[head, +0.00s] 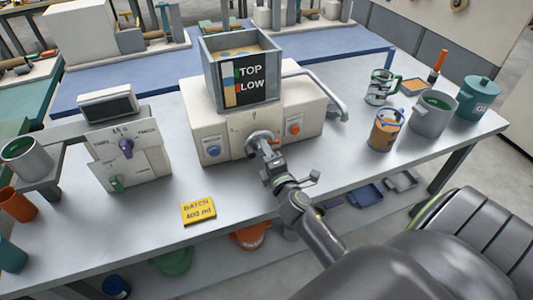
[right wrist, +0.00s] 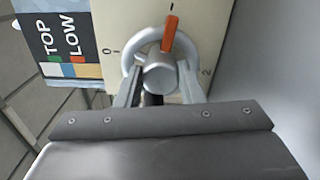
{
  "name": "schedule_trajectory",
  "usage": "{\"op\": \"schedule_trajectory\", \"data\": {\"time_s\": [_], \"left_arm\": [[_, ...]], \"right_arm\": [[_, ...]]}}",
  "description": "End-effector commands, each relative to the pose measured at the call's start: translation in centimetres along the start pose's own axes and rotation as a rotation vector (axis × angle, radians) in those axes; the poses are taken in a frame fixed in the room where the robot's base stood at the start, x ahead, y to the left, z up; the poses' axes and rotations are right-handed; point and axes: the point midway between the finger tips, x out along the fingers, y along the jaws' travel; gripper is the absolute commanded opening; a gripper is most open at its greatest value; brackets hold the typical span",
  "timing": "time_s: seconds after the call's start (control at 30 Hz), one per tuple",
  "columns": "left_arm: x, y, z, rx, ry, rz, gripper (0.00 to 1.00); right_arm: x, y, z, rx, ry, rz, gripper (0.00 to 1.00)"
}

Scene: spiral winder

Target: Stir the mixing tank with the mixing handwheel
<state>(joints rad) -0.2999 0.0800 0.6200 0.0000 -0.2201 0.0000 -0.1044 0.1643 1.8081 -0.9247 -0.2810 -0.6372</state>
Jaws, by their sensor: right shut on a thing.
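The mixing tank (head: 240,72) is a grey open box with a sandy fill and a "TOP LOW" level label, on top of a cream machine (head: 205,118). The mixing handwheel (head: 252,138), a grey ring, is on the machine's front. In the right wrist view the handwheel (right wrist: 128,57) shows a round grey hub, an orange pointer near the top and a dial marked 0 and 2. My right gripper (head: 265,147) is shut on the handwheel, with its fingers on either side of the hub in the right wrist view (right wrist: 160,82). My left gripper is out of view.
Blue (head: 213,150) and orange (head: 294,129) knobs flank the handwheel. A grey spout pipe (head: 330,98) curves out at the machine's right. A scale unit (head: 130,150) stands left; mugs and pots (head: 435,115) stand right. A yellow batch card (head: 198,211) lies at the front edge.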

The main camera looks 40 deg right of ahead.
Motion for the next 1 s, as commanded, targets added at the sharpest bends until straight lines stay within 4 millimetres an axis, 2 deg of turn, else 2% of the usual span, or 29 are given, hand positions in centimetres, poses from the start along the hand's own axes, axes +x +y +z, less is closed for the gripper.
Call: {"op": "schedule_trajectory", "data": {"time_s": [0.33, 0.37, 0.53, 0.83, 1.0], "left_arm": [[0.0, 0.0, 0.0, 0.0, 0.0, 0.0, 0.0], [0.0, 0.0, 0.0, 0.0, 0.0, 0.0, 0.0], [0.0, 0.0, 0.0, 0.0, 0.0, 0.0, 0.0], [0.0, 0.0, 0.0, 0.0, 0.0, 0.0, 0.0], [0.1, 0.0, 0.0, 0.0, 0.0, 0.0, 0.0]], "right_arm": [[0.0, -0.1, 0.0, 0.002, -0.002, -0.003, 0.12], [0.0, -0.1, 0.0, 0.002, -0.002, -0.003, 0.36], [0.0, -0.1, 0.0, 0.001, -0.001, -0.002, 0.56], [-0.2, -0.1, 0.0, 0.001, -0.001, -0.001, 0.56], [-1.8, -0.2, 0.0, 0.003, 0.0, -0.003, 0.56]]}}
